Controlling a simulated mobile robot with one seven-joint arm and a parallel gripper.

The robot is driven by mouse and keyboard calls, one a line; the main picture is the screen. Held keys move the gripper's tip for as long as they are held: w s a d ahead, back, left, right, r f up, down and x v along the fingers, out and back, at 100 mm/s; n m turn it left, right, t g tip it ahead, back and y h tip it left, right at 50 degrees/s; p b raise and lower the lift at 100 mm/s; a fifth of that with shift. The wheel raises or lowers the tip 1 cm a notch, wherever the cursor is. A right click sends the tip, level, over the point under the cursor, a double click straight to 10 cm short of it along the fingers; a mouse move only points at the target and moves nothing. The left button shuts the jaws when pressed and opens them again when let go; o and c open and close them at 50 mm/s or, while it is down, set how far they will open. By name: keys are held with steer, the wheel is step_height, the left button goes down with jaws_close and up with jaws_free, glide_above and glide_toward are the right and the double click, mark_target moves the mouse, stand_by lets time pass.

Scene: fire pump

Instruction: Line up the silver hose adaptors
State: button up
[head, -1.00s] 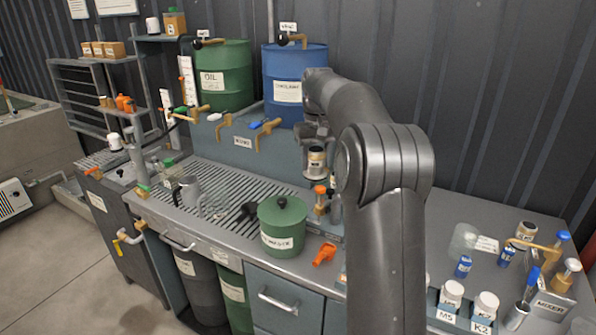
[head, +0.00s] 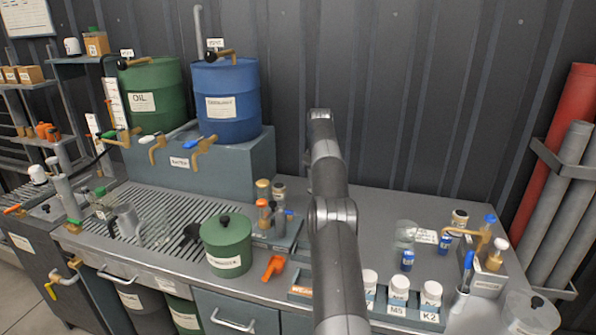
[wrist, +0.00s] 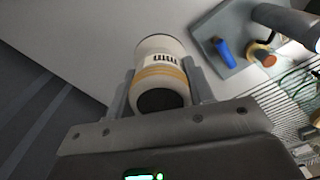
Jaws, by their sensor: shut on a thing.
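My gripper (wrist: 160,92) is shut on a cream jar (wrist: 165,58) with a printed label, a tan band and a dark end. The jar sits between the two fingers in the wrist view. In the head view my own arm hides the gripper and the held jar. I cannot pick out any silver hose adaptors for certain in these views.
A tray (head: 283,243) with small bottles stands left of my arm; it shows in the wrist view (wrist: 208,32). A lidded green pot (head: 227,250) and an orange scoop (head: 273,267) are nearby. Labelled white bottles (head: 398,292) stand right. Bench behind them is partly clear.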

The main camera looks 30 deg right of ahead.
steer(key=shift+n, duration=0.4)
steer(key=shift+s+d+f, duration=0.15)
steer(key=shift+d+f, duration=0.6)
steer(key=shift+f, duration=0.95)
steer(key=shift+s+d+f, duration=0.2)
steer(key=shift+d+f, duration=0.55)
steer(key=shift+f, duration=1)
steer(key=shift+s+d+f, duration=0.15)
steer(key=shift+d+f, duration=0.6)
steer(key=shift+f, duration=0.95)
steer(key=shift+f, duration=0.55)
steer(key=o, duration=1.3)
steer(key=shift+c, duration=0.2)
steer(key=shift+f, duration=0.1)
step_height(320, 180, up, 8)
steer(key=shift+f, duration=0.25)
